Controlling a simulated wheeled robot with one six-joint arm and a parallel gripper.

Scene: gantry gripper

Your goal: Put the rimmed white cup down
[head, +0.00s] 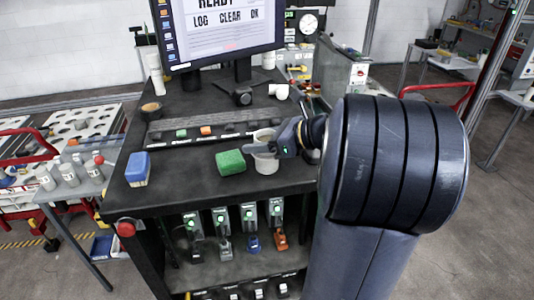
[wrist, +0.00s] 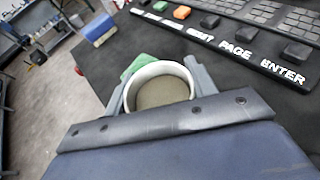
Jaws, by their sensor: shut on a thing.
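The rimmed white cup (head: 265,160) is at the front right of the black desk in the head view. In the wrist view, the cup (wrist: 131,98) shows its pale rim and a brownish inside. My gripper (head: 268,147) is shut on the cup, with one finger on each side of it in the wrist view (wrist: 160,85). The cup looks upright. Whether its base touches the desk top cannot be told, as the wrist view looks down into it.
A blue and white sponge (head: 138,169) lies at the desk's left front. A keyboard (head: 200,131) lies behind, below a monitor (head: 222,30). Another white cup (head: 279,91) is at the back. The desk (head: 190,185) is bare between sponge and green block.

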